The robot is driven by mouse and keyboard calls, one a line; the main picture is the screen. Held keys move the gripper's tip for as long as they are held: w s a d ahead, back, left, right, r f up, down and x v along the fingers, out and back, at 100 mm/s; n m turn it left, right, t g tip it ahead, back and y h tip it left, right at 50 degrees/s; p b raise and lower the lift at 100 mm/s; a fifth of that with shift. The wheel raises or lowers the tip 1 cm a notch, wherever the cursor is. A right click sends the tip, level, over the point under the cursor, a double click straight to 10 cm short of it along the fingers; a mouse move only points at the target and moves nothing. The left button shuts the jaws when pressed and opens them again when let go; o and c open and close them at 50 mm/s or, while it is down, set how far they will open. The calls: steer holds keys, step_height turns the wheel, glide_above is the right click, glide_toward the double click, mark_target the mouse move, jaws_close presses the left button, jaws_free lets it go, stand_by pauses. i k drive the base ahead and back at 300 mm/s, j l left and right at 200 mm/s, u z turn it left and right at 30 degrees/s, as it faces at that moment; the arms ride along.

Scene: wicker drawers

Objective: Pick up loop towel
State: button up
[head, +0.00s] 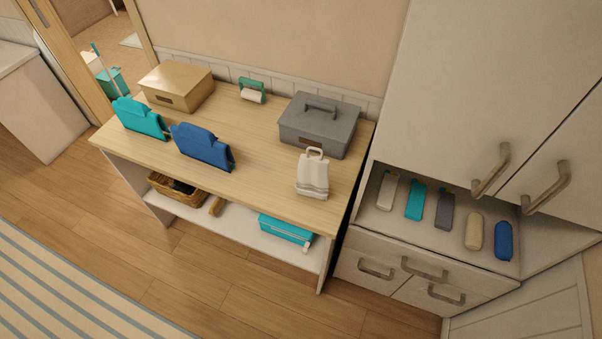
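A white folded towel-like item (313,178) with a loop at its top is near the right front of the wooden table (257,143). It looks like the loop towel. A blue folded item (202,147) and a teal folded item (139,118) are farther left along the table's front, each with a raised upper part. I cannot tell for sure whether these are towels. My gripper is not in view.
A grey lidded box (319,126) stands close behind the white item. A tan box (176,86) and a small green holder with a white roll (252,91) are at the back. The lower shelf holds a basket (180,187) and teal box (286,229). Cabinets (480,90) rise at right.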

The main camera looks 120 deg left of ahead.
mark_target(314, 178)
steer(key=l+u, duration=0.1)
steer(key=u, duration=3.55)
